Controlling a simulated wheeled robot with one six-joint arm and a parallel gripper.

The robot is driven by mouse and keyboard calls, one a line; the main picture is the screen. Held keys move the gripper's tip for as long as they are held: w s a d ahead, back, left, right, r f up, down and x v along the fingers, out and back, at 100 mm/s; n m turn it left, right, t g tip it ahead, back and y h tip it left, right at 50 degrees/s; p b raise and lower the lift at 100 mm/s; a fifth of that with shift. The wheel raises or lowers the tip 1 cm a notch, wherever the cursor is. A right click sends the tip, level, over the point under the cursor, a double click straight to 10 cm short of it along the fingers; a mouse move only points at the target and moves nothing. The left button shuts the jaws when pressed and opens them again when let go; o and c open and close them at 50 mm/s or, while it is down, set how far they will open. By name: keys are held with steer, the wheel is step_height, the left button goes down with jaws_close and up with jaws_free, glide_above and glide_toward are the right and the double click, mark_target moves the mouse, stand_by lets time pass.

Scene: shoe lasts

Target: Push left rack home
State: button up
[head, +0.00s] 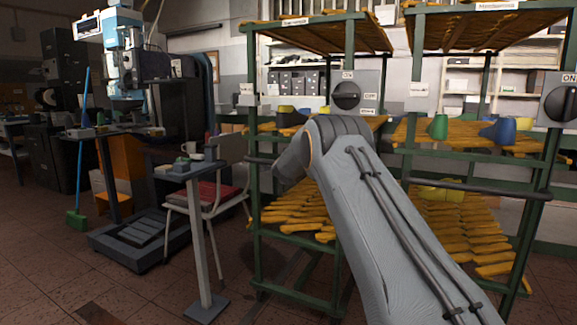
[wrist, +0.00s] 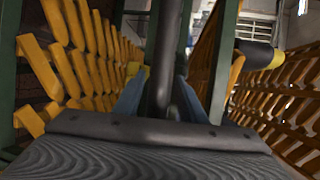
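The left rack (head: 254,205) is a green frame with yellow shoe lasts on its shelves. A dark horizontal bar (head: 260,160) crosses its front at mid height. My grey arm reaches to this rack and hides part of its front, along with my gripper in the head view. In the wrist view my gripper (wrist: 162,98) has its two blue-grey fingers on either side of a dark bar (wrist: 168,40). The fingers look close to the bar, but I cannot tell whether they touch it.
A similar right rack (head: 535,215) stands beside the left one, with its own dark bar (head: 475,190). A chair (head: 205,200) and small pedestal table (head: 198,240) stand left. The floor in front is clear.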

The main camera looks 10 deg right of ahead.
steer(key=shift+a, duration=0.15)
steer(key=v, duration=0.7)
steer(key=shift+s+p, duration=0.3)
steer(key=shift+s, duration=0.15)
steer(key=s+a+n+g+y, duration=0.2)
steer(key=s+a+n+y, duration=0.2)
steer(key=s+a+n, duration=0.45)
steer(key=s+a+f+n+g+y, duration=0.1)
steer(key=s+a+n+g+y, duration=0.15)
steer(key=s+a, duration=0.55)
steer(key=s+a+n+g+y, duration=0.1)
steer(key=s+a+n+g, duration=0.2)
steer(key=s, duration=0.9)
steer(key=s+d+f+n+g+h, duration=0.1)
steer(key=s+f+n+g, duration=0.2)
steer(key=s, duration=1)
steer(key=s+d+f+n+g+p, duration=0.15)
steer(key=s+n, duration=0.35)
steer(key=s, duration=0.9)
steer(key=s+d+f+n+g+h, duration=0.1)
steer(key=s+n+g, duration=0.2)
steer(key=s, duration=1)
steer(key=d+r+m+p, duration=0.2)
steer(key=d+r+p, duration=0.6)
steer(key=p, duration=0.9)
steer(key=shift+w+d+r+m, duration=0.2)
steer(key=shift+d+r+m, duration=0.2)
steer(key=shift+r, duration=0.35)
